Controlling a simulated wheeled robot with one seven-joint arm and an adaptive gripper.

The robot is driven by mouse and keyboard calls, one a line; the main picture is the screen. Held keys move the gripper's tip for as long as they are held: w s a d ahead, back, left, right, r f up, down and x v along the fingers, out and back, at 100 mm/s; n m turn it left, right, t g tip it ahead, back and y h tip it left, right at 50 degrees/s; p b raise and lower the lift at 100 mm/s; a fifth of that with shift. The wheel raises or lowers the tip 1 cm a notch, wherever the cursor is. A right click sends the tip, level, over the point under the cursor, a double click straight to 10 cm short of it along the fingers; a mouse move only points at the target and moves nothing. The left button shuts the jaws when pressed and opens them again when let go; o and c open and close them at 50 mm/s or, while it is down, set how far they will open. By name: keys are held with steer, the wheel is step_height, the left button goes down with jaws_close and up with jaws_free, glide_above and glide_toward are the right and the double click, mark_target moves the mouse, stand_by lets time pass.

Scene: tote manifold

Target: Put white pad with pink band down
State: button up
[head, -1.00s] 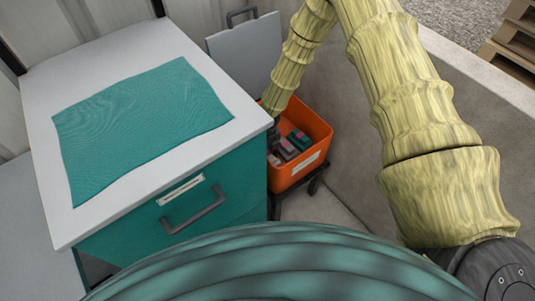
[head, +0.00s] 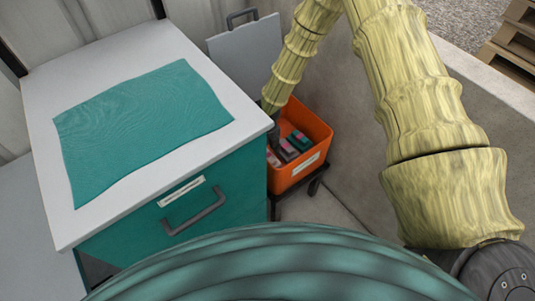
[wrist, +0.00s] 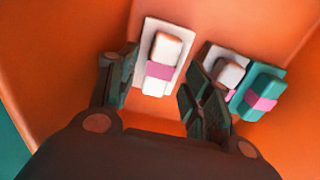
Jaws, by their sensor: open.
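The white pad with pink band (wrist: 160,62) lies in the orange tote (head: 318,132), close to a tote wall in the wrist view. My gripper (wrist: 158,92) is open, its two dark fingers spread apart just short of the white pad, one toward each side of it. I cannot tell whether either finger touches it. In the head view my arm reaches down into the tote, and the gripper there is mostly hidden.
A grey and white pad with pink (wrist: 226,76) and a teal pad with pink band (wrist: 258,94) lie right of the gripper in the tote. A white-topped teal cabinet (head: 240,185) with a teal cloth (head: 140,125) stands left of the tote.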

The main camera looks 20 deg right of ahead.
step_height(320, 180, up, 9)
steer(key=p, duration=0.1)
steer(key=shift+r, duration=0.15)
stand_by(0.6)
